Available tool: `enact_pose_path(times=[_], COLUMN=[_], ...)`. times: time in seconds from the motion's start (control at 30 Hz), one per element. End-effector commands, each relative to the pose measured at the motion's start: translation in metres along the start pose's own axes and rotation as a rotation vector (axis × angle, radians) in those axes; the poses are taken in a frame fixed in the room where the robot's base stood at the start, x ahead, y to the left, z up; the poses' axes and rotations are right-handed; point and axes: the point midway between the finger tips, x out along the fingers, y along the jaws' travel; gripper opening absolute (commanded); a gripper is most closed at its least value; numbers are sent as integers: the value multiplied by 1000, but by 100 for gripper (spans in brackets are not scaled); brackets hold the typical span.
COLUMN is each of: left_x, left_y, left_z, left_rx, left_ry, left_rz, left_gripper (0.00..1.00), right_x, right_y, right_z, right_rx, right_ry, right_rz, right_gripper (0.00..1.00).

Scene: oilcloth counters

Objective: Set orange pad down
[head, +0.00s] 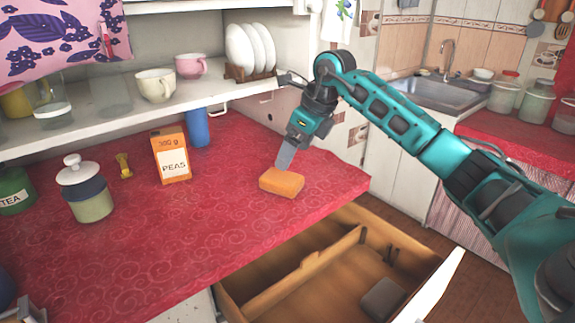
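The orange pad (282,183) is a small block lying flat on the red patterned counter (215,215), near its right front edge. My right gripper (283,162) points down at the pad from behind, in the middle of the head view. Its grey fingers overlap in this view and their tips meet the pad's back edge. Whether they are apart or closed on the pad cannot be seen. My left gripper is not in view.
An orange peas box (171,157), a blue cylinder (197,128), a lidded jar (88,190) and a green tea tin (14,192) stand on the counter. An open wooden drawer (330,270) juts out below the front edge. A shelf with cups hangs above.

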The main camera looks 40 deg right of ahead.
Motion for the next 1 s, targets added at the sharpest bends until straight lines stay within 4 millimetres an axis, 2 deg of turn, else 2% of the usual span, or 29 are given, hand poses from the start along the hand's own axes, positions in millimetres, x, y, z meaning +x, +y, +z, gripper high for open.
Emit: enact_pose_path(times=[0.1,0.3,1.0], left_x=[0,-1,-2], left_y=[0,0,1], left_z=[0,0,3], left_rx=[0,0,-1], left_ry=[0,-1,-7], left_rz=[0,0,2], left_gripper=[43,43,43], right_x=[-23,-40,-42], right_y=[0,0,0], right_z=[0,0,0], right_rx=[0,1,0], right_ry=[-2,0,1], right_rz=[-2,0,1], right_gripper=[94,94,94])
